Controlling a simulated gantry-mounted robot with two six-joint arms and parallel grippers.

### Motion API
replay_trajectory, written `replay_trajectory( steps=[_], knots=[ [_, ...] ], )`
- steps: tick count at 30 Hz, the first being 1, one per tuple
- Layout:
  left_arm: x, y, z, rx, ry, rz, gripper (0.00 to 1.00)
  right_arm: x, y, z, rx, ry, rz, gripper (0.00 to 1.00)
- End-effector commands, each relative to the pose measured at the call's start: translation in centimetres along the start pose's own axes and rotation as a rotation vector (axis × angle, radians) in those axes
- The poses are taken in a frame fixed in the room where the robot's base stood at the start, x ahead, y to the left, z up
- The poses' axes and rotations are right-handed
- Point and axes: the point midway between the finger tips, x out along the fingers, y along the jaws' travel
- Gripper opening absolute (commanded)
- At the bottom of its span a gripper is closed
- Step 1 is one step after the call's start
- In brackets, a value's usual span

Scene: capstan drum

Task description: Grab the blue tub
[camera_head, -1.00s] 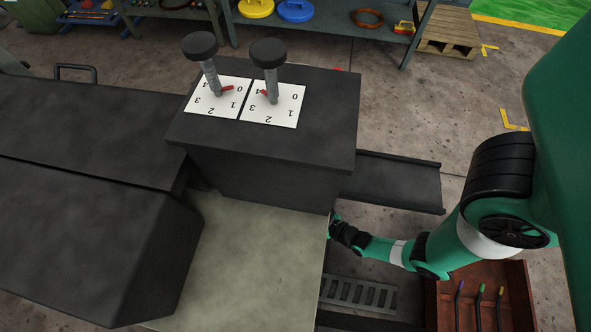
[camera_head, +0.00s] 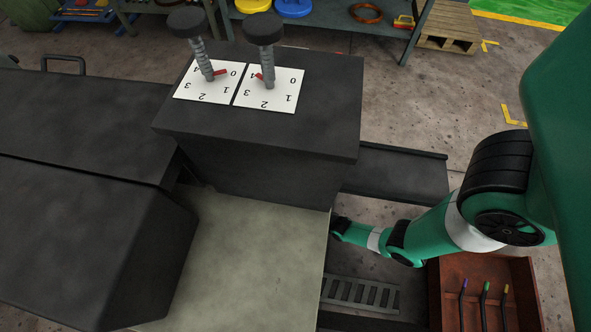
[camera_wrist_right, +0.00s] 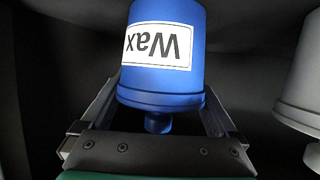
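The blue tub (camera_wrist_right: 165,45) shows in the right wrist view, with a white label reading "Wax" upside down in the picture. Its rim and small knob face my right gripper (camera_wrist_right: 161,88). The gripper's two fingers stand apart, one on each side of the tub's rim end. I cannot tell whether either finger touches it. In the head view, my right arm reaches in behind the pale panel's edge, which hides the gripper and the tub. My left gripper is not in view.
A grey container (camera_wrist_right: 302,80) stands right of the tub in a dark space. In the head view, a dark cabinet (camera_head: 270,165) carries two black-knobbed posts on numbered cards. A pale panel (camera_head: 235,265) and a reddish tray (camera_head: 455,285) with coloured-tip tools lie near my right arm.

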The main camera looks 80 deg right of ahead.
Motion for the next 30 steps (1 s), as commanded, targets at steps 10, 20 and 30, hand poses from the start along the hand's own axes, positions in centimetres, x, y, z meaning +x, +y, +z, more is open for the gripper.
replay_trajectory(
  steps=[10,20,30],
  knots=[
    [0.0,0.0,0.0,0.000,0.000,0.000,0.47,0.0,0.0,0.0,0.000,0.001,0.000,0.23],
    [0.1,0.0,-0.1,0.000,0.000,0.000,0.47,-0.1,0.0,-0.3,0.000,0.003,0.000,0.14],
    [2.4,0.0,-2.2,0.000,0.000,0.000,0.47,-1.3,-0.2,-3.4,-0.002,0.002,-0.006,0.14]
  ],
)
